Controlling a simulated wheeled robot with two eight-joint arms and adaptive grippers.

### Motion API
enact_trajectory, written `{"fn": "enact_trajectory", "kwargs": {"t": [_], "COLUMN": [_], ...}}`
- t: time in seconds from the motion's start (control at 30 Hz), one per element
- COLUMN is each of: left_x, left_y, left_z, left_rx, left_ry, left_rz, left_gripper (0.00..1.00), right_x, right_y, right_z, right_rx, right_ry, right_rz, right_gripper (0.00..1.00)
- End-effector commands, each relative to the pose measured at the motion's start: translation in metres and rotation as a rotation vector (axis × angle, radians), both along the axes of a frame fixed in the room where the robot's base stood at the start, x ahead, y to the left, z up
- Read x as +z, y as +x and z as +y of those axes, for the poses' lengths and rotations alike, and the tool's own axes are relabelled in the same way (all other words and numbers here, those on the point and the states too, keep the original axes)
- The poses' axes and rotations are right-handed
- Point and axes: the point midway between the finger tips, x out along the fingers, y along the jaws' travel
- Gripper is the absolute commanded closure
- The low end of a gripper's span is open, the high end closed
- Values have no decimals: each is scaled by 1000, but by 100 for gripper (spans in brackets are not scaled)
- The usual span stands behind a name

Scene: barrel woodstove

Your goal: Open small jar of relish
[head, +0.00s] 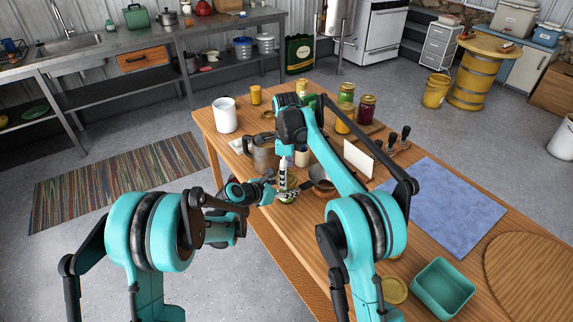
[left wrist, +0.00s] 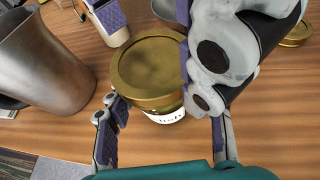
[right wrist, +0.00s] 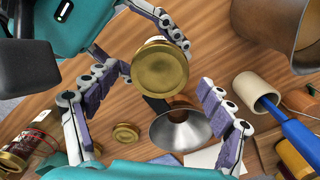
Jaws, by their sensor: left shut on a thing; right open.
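The small jar has a round gold lid (left wrist: 148,72) and a pale label low on its side in the left wrist view. Its gold lid also shows face-on in the right wrist view (right wrist: 160,68). My left gripper (left wrist: 163,115) is shut on the jar, with a finger on each side of its body. My right gripper (right wrist: 155,88) is open above the jar, its fingers spread on either side of the lid with a gap. In the head view my left gripper (head: 278,193) and the right one meet at the table's near edge, hiding most of the jar.
A metal pitcher (left wrist: 42,60) stands close beside the jar. Several jars, including a dark red one (head: 367,108), stand farther back. The blue cloth (head: 440,205) is bare.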

Motion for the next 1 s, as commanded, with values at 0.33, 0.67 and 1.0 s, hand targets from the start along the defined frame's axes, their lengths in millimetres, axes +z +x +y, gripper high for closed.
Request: {"fn": "enact_trajectory", "kwargs": {"t": [0.33, 0.67, 1.0], "left_x": [0, 0, 0], "left_y": [0, 0, 0], "left_z": [0, 0, 0], "left_rx": [0, 0, 0], "left_ry": [0, 0, 0], "left_rz": [0, 0, 0], "left_gripper": [100, 100, 100], "right_x": [-8, -8, -8], "right_y": [0, 0, 0], "right_z": [0, 0, 0], "right_rx": [0, -1, 338], "right_ry": [0, 0, 0], "right_rz": [0, 0, 0], "right_gripper": [18, 70, 70]}}
